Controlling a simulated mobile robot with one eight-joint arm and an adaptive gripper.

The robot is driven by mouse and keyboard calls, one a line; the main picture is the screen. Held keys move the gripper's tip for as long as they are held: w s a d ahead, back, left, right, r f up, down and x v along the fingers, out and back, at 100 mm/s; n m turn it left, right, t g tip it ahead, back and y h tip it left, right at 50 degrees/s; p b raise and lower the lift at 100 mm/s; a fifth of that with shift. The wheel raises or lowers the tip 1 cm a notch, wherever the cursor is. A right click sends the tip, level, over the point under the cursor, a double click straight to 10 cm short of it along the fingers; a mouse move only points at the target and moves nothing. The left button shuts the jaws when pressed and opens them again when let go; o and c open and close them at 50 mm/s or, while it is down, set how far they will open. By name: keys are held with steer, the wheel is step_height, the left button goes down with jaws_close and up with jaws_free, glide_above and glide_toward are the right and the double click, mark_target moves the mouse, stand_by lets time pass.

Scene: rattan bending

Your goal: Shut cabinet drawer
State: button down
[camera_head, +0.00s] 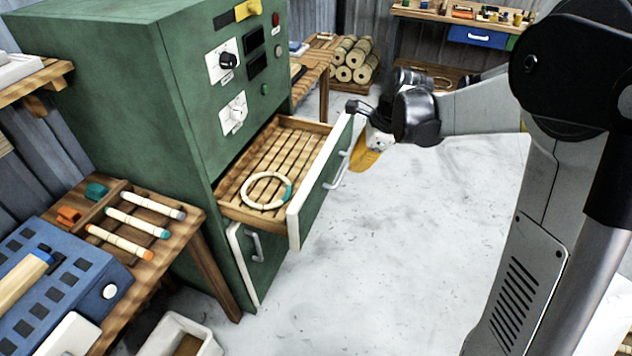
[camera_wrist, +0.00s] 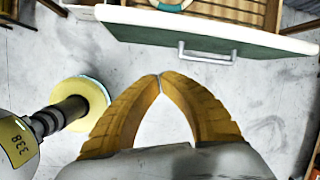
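The green cabinet (camera_head: 135,75) stands on the left of the head view. Its upper drawer (camera_head: 268,150) is pulled well out, with a slatted wooden inside holding a pale ring (camera_head: 266,190) with a teal band. The green drawer front (camera_head: 320,190) has a white edge and a grey bar handle (camera_head: 337,170); the handle also shows in the wrist view (camera_wrist: 207,56). My gripper (camera_wrist: 160,76) has its yellow fingers meeting at the tips, with nothing between them. It is outside the drawer, apart from the handle; the head view shows its fingers (camera_head: 367,160) just beyond the front.
A lower compartment front (camera_head: 250,262) with a handle is below the drawer. A wooden side table (camera_head: 150,225) with several coloured-tipped sticks stands at left. A white bin (camera_head: 180,335) sits on the floor. The grey floor (camera_head: 400,260) before the drawer is clear.

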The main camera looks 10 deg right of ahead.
mark_target(318, 202)
steer(key=w+a+f+m+b, duration=0.1)
steer(key=w+a+f+b, duration=0.1)
steer(key=f, duration=0.4)
steer(key=w+a+f+m+b, duration=0.1)
steer(key=w+a+f+b, duration=0.1)
steer(key=f, duration=0.5)
steer(key=w+a+f+m+b, duration=0.1)
steer(key=w+a+f+b, duration=0.1)
steer(key=f, duration=0.4)
steer(key=shift+w+f+g+y+b, duration=0.3)
steer(key=shift+w+b, duration=0.15)
steer(key=shift+b, duration=0.8)
steer(key=shift+w+a, duration=0.3)
steer(key=shift+a, duration=0.2)
steer(key=w+a, duration=0.4)
steer(key=a, duration=0.2)
steer(key=w+a+p, duration=0.1)
steer(key=w+a, duration=0.3)
steer(key=a, duration=0.3)
steer(key=w+a+p, duration=0.1)
steer(key=w+a, duration=0.3)
steer(key=a, duration=0.3)
steer(key=shift+a, duration=0.2)
steer(key=shift+s+d, duration=0.1)
